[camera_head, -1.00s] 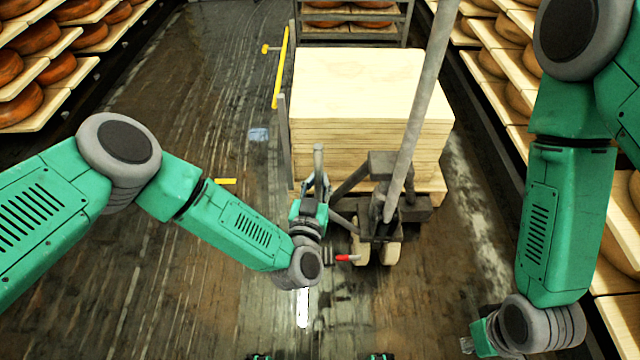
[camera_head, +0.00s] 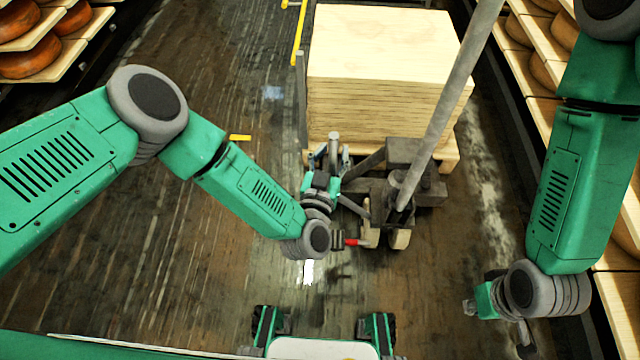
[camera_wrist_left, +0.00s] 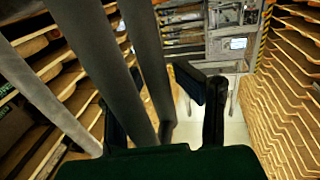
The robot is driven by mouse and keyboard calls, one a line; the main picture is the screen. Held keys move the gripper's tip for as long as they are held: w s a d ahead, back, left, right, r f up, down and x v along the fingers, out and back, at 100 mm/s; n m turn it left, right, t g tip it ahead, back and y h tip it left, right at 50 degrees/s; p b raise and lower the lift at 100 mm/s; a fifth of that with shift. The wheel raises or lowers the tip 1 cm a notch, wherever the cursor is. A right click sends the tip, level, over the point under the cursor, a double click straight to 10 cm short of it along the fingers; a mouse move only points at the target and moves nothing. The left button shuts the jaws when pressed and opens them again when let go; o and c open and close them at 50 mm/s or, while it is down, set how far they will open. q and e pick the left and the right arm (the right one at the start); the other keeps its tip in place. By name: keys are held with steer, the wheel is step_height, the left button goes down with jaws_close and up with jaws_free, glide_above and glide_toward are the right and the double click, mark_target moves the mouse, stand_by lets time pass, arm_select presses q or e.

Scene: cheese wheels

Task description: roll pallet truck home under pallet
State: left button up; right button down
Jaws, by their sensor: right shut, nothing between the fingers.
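The grey pallet truck (camera_head: 405,155) stands at the near side of a pallet (camera_head: 451,158) bearing a stack of pale boards (camera_head: 390,105). Its long handle (camera_head: 455,75) leans up to the right, and its near wheels (camera_head: 399,238) rest on the floor. Whether its forks are under the pallet is hidden. My left gripper (camera_head: 333,150) is at the truck's left side, close to the stack. In the left wrist view its fingers (camera_wrist_left: 165,105) are apart with grey bars in front; contact is unclear. My right gripper (camera_head: 469,306) is shut and empty, low at the right, away from the truck.
Shelves of cheese wheels line the left (camera_head: 35,60) and right (camera_head: 540,65) sides. A grey post (camera_head: 301,100) and yellow rail (camera_head: 298,35) stand left of the stack. A yellow strip (camera_head: 240,137) lies on the floor. The wet floor (camera_head: 200,250) at left is clear.

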arm_select(q)
steer(key=s+a+p, duration=0.3)
steer(key=s+p, duration=0.3)
steer(key=s, duration=0.8)
steer(key=shift+s+p, duration=0.25)
steer(key=shift+p, duration=0.15)
stand_by(0.5)
stand_by(0.4)
